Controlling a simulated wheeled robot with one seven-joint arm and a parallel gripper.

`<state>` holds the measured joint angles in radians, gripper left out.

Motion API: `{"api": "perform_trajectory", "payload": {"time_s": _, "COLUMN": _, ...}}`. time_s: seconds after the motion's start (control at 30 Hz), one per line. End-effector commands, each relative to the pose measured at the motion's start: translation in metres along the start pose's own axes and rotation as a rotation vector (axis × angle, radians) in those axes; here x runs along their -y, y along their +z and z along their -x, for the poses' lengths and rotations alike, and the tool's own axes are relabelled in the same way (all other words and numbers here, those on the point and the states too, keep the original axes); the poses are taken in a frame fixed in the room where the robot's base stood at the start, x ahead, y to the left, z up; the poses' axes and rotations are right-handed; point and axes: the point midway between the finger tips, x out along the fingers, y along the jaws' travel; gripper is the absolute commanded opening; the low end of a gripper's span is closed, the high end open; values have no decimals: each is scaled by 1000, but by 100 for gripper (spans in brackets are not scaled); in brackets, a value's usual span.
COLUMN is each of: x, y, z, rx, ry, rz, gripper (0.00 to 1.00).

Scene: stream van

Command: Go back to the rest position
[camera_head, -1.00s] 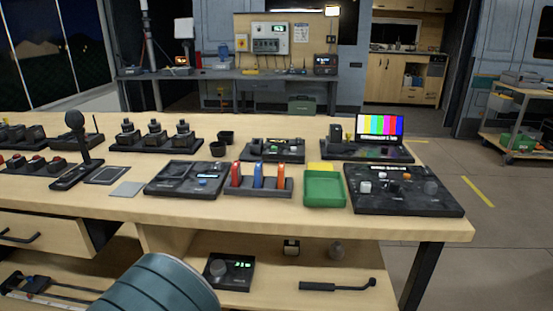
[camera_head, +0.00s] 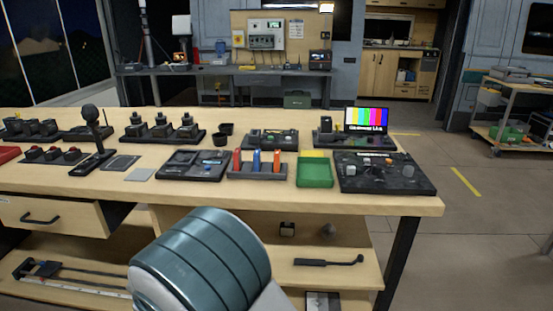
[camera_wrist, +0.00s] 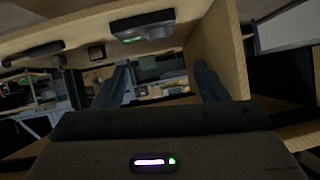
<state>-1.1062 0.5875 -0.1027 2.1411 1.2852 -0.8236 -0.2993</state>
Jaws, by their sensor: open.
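My gripper (camera_wrist: 158,68) shows in the wrist view with its two dark fingers apart and nothing between them. It is not visible in the head view. There my teal arm link (camera_head: 200,262) rises at the bottom, in front of the lower part of the workbench (camera_head: 395,204). In the wrist view, which looks upside down, a dark device with a dial and green display (camera_wrist: 142,27) sits on a wooden shelf beyond the fingers, apart from them. In the head view my arm link covers where that device stood.
A black hooked tool (camera_head: 328,262) lies on the lower shelf. The bench top carries a green tray (camera_head: 314,173), a dark control panel (camera_head: 385,174), a rack of coloured pieces (camera_head: 257,168) and a colour-bar screen (camera_head: 366,120). A drawer (camera_head: 60,216) is at left.

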Motion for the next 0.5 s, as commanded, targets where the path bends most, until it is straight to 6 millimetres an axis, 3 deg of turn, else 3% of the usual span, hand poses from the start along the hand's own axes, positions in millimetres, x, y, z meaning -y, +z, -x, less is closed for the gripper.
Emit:
{"api": "perform_trajectory", "payload": {"time_s": 0.27, "x": -14, "y": -82, "z": 16, "rx": 133, "ry": -121, "rz": -71, "gripper": 66}}
{"api": "perform_trajectory", "payload": {"time_s": 0.5, "x": -61, "y": -177, "z": 63, "rx": 299, "ry": -252, "rz": -89, "gripper": 66}}
